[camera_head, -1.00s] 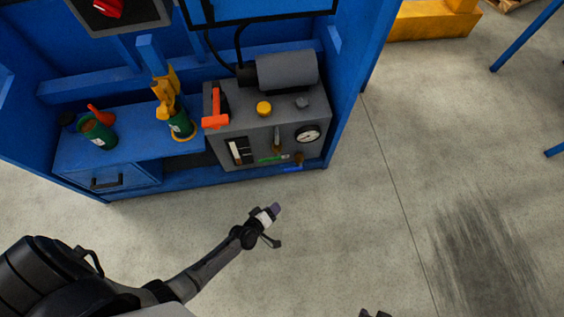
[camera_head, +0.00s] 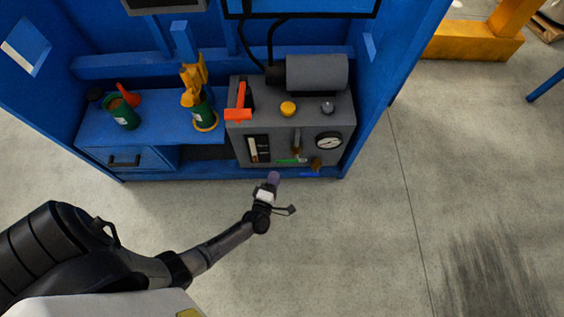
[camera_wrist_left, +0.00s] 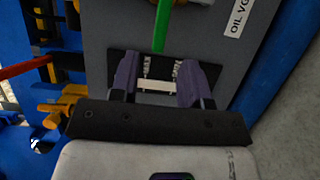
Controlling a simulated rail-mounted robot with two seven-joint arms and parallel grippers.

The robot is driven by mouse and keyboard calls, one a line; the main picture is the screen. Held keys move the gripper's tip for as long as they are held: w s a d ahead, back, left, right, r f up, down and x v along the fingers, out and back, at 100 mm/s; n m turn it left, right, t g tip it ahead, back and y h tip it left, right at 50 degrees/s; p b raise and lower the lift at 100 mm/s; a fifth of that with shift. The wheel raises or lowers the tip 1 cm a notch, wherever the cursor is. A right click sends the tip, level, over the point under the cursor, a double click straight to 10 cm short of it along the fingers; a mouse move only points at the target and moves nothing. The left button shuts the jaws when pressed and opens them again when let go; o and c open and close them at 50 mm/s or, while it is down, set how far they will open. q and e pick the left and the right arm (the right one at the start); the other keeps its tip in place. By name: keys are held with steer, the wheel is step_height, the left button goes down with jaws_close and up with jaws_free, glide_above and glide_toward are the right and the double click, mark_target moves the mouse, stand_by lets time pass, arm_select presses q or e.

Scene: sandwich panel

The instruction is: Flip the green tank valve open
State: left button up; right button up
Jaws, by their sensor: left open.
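The green tank valve handle (camera_head: 291,161) is a thin green lever low on the front of the grey tank unit (camera_head: 240,138), and it lies about level. In the left wrist view the green lever (camera_wrist_left: 163,25) points down toward the gap between my fingers. My left gripper (camera_head: 274,178) is just below and in front of the valve; in its wrist view (camera_wrist_left: 158,75) the two purple fingers are apart with nothing held. The lever end looks just beyond the fingertips; contact cannot be told. My right gripper is out of view.
A level gauge plate (camera_wrist_left: 150,65) shows behind my fingers. A red-orange lever (camera_head: 238,105), yellow cap (camera_head: 288,108) and dial (camera_head: 328,142) are on the unit. Green cans (camera_head: 124,115) stand on the blue bench (camera_head: 160,130). The floor (camera_head: 340,240) in front is clear.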

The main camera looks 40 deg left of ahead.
mark_target(282, 160)
arm_select(q)
steer(key=shift+b+x, duration=1.4)
steer(key=shift+x, duration=2.65)
jaws_close()
